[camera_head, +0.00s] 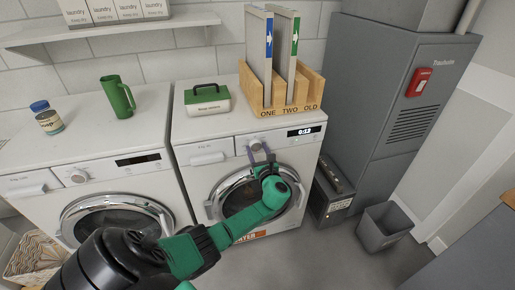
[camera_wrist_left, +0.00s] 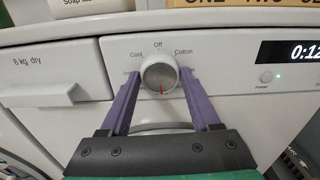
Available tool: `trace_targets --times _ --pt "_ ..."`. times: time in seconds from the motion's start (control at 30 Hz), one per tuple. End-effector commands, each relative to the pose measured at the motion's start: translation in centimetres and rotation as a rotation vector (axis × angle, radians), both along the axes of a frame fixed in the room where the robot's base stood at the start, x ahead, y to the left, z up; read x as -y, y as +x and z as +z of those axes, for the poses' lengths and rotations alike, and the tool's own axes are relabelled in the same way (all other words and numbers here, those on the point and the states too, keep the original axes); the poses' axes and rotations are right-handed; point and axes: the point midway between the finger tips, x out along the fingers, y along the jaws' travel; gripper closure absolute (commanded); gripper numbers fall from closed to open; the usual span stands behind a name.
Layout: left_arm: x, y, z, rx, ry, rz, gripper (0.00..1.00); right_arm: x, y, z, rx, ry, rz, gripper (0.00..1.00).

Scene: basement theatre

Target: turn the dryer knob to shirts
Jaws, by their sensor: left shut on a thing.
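The dryer (camera_head: 222,146) is the white front-loading machine on the right. Its round knob (camera_wrist_left: 158,72) is light grey, with a red mark at its lower edge, pointing down. In the left wrist view I read "Off" above the knob, "Cool" at upper left and "Cotton" at upper right. Lower labels are mostly hidden by the fingers; I cannot read "shirts". My left gripper (camera_head: 261,154) reaches the dryer front from the left. Its purple fingers are shut on the knob, one on each side. My right gripper is not in view.
The dryer display (camera_wrist_left: 292,52) is lit right of the knob. A washer (camera_head: 92,160) stands left. A grey cabinet (camera_head: 372,90) and bin (camera_head: 384,228) are at right.

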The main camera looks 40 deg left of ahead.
Motion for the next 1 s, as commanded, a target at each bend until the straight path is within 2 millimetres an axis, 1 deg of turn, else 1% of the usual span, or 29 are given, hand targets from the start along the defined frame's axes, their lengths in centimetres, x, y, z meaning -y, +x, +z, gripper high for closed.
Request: trace_targets --times 0.03,0.57,0.6,0.63,0.67,1.0 --pt "-0.12 0.04 0.31 -0.005 0.008 0.002 0.92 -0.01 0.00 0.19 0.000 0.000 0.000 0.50" --pt "-0.11 0.04 0.21 -0.025 0.022 0.002 0.92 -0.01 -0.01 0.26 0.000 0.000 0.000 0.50" --pt "-0.11 0.04 0.21 -0.024 0.021 0.002 0.22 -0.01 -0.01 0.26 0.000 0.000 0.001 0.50" --pt "-0.10 0.04 0.20 -0.024 0.021 0.002 0.10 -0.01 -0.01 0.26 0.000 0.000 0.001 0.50" --pt "-0.09 0.03 0.18 -0.025 0.021 0.002 0.06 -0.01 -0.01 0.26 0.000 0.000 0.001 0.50" --pt "0.19 -0.12 0.07 -0.027 0.020 0.000 0.06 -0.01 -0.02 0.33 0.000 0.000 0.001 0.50"
